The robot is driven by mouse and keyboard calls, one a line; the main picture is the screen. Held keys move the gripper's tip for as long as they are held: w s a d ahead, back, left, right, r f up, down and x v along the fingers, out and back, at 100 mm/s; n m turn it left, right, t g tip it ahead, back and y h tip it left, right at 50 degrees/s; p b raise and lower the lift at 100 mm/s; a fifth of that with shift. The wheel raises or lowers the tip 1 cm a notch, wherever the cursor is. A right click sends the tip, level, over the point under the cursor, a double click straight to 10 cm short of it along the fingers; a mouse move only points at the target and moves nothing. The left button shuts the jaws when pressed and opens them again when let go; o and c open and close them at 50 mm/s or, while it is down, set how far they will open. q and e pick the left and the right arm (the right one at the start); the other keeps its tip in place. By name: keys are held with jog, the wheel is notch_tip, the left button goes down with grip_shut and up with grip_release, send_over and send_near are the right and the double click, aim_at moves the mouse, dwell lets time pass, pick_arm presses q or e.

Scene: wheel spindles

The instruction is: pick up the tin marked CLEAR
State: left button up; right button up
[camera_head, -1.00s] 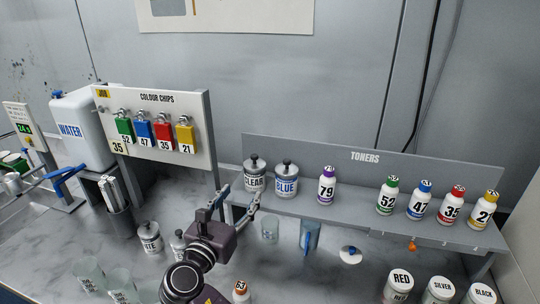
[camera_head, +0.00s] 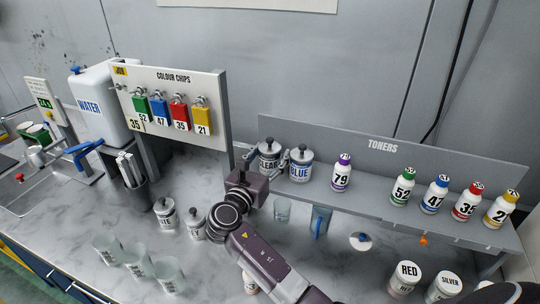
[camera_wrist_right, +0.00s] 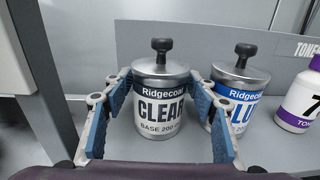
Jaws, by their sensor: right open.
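The CLEAR tin (camera_head: 268,160) stands upright on the grey shelf, silver with a white label and a black knob on its lid. It also fills the middle of the right wrist view (camera_wrist_right: 158,108). My right gripper (camera_wrist_right: 160,98) is open, with one blue-padded finger on each side of the CLEAR tin. I cannot tell whether either pad touches it. In the head view the right gripper (camera_head: 262,166) partly hides the tin's front. The BLUE tin (camera_wrist_right: 243,100) stands close on the right, and the right finger overlaps its left edge. My left gripper is not in view.
The colour chips board (camera_head: 180,90) stands left of the shelf. Toner bottle 79 (camera_head: 342,172) stands right of the BLUE tin, with several more farther right. Tins and cups stand on the counter.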

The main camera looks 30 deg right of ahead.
jog(key=shift+a, duration=0.1)
jog(key=c, duration=1.1)
jog(key=shift+r, duration=0.1)
jog(key=shift+c, duration=0.6)
